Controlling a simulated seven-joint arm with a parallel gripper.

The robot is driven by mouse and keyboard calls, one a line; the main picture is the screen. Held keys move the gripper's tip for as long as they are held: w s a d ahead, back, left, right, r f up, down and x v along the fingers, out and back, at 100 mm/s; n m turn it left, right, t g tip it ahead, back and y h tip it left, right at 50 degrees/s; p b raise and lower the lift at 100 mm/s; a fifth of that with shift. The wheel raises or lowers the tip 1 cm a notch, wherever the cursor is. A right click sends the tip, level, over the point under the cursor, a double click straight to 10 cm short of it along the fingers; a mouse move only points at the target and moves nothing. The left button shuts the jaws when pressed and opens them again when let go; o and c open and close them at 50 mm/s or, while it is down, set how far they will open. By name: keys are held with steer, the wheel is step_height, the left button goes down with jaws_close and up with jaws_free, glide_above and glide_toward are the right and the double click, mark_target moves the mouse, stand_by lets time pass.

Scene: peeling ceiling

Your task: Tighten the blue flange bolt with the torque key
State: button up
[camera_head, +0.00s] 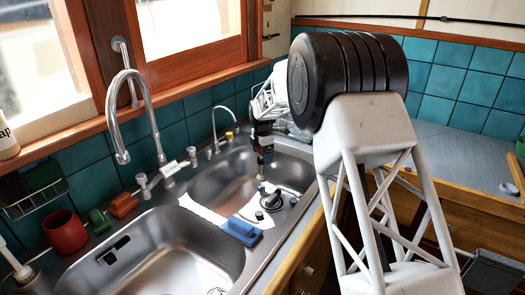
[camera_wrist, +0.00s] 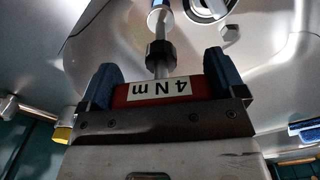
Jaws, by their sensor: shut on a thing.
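My gripper (camera_wrist: 150,88) is shut on the torque key (camera_wrist: 150,92), a red body with a white "4 Nm" label, held between two blue fingertips. The key's shaft with a black collar (camera_wrist: 160,55) points away from the gripper toward the blue flange bolt (camera_wrist: 163,4) at the top edge. The tip appears to meet the bolt, but I cannot tell whether it is seated. In the head view my gripper (camera_head: 264,145) is over the far sink basin, above the small blue bolt (camera_head: 262,187). A round flange (camera_head: 278,200) with a dark centre lies beside the bolt.
A blue sponge (camera_head: 241,230) lies on the ridge between the basins. A tall faucet (camera_head: 132,82) and a small faucet (camera_head: 216,122) stand behind the sink. A red mug (camera_head: 65,232) is at the left. The counter (camera_head: 455,155) at the right is mostly clear.

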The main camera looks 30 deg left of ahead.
steer(key=shift+f, duration=1.2)
steer(key=n, duration=0.5)
steer(key=shift+a, duration=0.15)
steer(key=n, duration=0.5)
steer(key=shift+a, duration=0.1)
steer(key=shift+f, duration=0.2)
stand_by(0.5)
